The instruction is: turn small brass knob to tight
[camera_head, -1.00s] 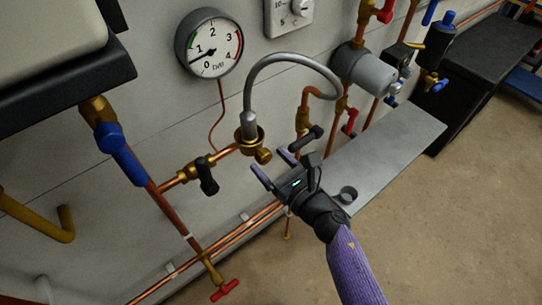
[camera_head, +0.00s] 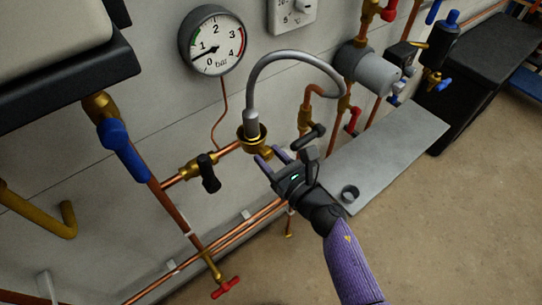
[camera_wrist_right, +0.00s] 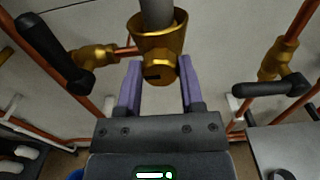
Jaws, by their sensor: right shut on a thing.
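The small brass knob (camera_wrist_right: 161,73) sticks out from the brass fitting under the grey hose, with a dark mark on its face. My right gripper (camera_wrist_right: 160,82) has its two purple fingers on either side of the knob and is shut on it. In the head view the right gripper (camera_head: 271,157) reaches up to the brass fitting (camera_head: 253,139), and its fingers mostly hide the knob. My left gripper is not in view.
A black-handled valve (camera_head: 208,172) sits left of the fitting, and another black handle (camera_head: 305,137) is close on the right. The pressure gauge (camera_head: 212,40) hangs above, its needle near the low end. A grey shelf (camera_head: 385,155) lies to the right.

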